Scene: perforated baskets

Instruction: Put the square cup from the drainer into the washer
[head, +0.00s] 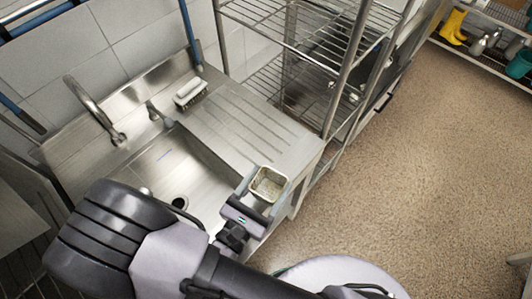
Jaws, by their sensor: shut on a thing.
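The square cup (268,184) is a small, pale, open-topped container with a brownish inside. It is at the end of my gripper (256,197), near the front edge of the steel sink unit. My gripper is shut on the cup, whose open top faces the camera. The ribbed drainer (235,122) lies behind it, to the right of the sink basin (165,173). I cannot tell how high the cup is above the steel surface. No washer can be made out for certain.
A white brush (189,92) lies at the back of the drainer. A tap (97,112) stands behind the basin. A wire shelf rack (345,70) stands right of the sink. Yellow boots (454,27) are on a far shelf. The brown floor (430,170) at right is clear.

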